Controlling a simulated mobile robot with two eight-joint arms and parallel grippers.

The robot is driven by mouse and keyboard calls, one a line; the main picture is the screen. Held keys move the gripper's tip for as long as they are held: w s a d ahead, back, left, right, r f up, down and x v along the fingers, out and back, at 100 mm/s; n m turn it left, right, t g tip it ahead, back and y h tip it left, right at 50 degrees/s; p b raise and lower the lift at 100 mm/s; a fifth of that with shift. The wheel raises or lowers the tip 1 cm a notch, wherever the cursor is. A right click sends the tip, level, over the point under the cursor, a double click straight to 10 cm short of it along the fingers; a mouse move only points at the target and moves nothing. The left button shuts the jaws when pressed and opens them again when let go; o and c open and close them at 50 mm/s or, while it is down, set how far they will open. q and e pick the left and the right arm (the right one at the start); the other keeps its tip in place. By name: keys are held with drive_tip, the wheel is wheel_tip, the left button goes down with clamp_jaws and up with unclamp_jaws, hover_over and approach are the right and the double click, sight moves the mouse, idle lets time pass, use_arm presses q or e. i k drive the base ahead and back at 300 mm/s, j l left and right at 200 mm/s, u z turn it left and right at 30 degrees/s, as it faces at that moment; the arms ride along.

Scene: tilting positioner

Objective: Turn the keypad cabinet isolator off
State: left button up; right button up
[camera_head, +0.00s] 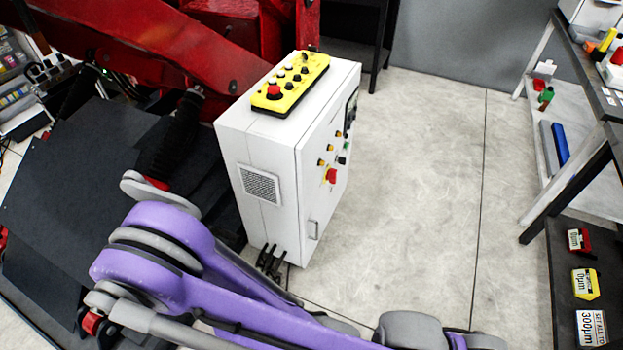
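A white cabinet (262,150) stands on the floor in the middle of the view, its control face turned to the right and seen at a steep angle. A red rotary-looking knob (331,175), probably the isolator, sits low on that face; its handle position is too small to tell. Small yellow, green and black controls and a dark panel (351,108), perhaps the keypad or a display, are above it. One of my purple arms crosses the bottom of the view in front of the cabinet. I see no gripper fingers of either arm.
A yellow control box (291,84) with a red button lies on top of the cabinet. Red machinery (150,45) stands behind and left. Cables (270,262) leave the cabinet's base. Concrete floor (420,180) is clear to the right, up to a shelving bench (590,140).

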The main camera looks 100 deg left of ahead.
sight(331, 177)
drive_tip(key=u, duration=3.25)
drive_tip(key=i+l+u, duration=0.15)
drive_tip(key=i+u, duration=0.35)
drive_tip(key=i, duration=0.55)
